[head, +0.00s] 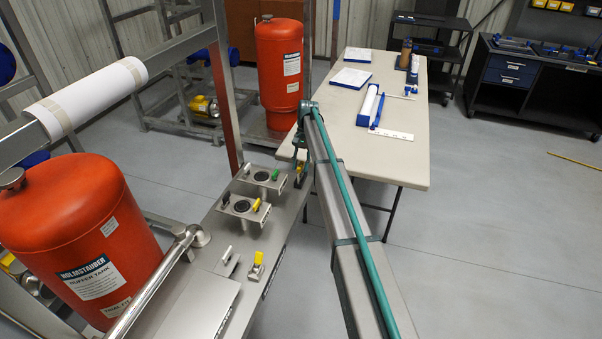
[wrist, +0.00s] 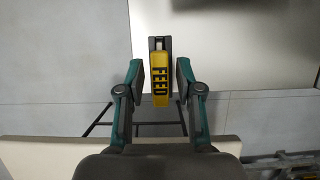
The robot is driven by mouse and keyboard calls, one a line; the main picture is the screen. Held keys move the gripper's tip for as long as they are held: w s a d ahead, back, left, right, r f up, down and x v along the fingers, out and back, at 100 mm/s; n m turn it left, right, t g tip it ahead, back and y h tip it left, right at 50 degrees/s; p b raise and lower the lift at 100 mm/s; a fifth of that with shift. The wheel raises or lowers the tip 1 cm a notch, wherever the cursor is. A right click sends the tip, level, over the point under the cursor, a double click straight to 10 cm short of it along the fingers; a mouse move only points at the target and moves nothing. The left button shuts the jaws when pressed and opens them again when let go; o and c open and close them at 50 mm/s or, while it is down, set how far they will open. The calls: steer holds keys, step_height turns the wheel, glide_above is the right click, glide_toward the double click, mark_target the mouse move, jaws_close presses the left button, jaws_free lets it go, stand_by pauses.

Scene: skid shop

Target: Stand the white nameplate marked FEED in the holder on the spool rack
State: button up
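I cannot pick out a white nameplate with a readable FEED mark. A flat white strip with small dark marks (head: 391,134) lies on the table in the head view, too small to read. I cannot tell for sure which fixture is the spool rack or its holder. My gripper (head: 299,143) is over the far right edge of the steel skid (head: 228,225). In the wrist view my gripper (wrist: 158,78) is open, its two fingers apart. A yellow handle with black ridges (wrist: 160,82) shows between the fingers, with visible gaps; I cannot tell its depth.
The beige table (head: 410,165) carries a blue holder with a white roll (head: 369,101), white-topped blue boxes (head: 352,77) and bottles. Two plates with round black fittings (head: 243,207) stand on the skid. Red tanks (head: 85,235) stand left and behind.

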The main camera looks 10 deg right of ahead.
jaws_close()
steer(key=shift+r, duration=0.1)
steer(key=shift+r+p, duration=1.55)
steer(key=shift+r, duration=1.85)
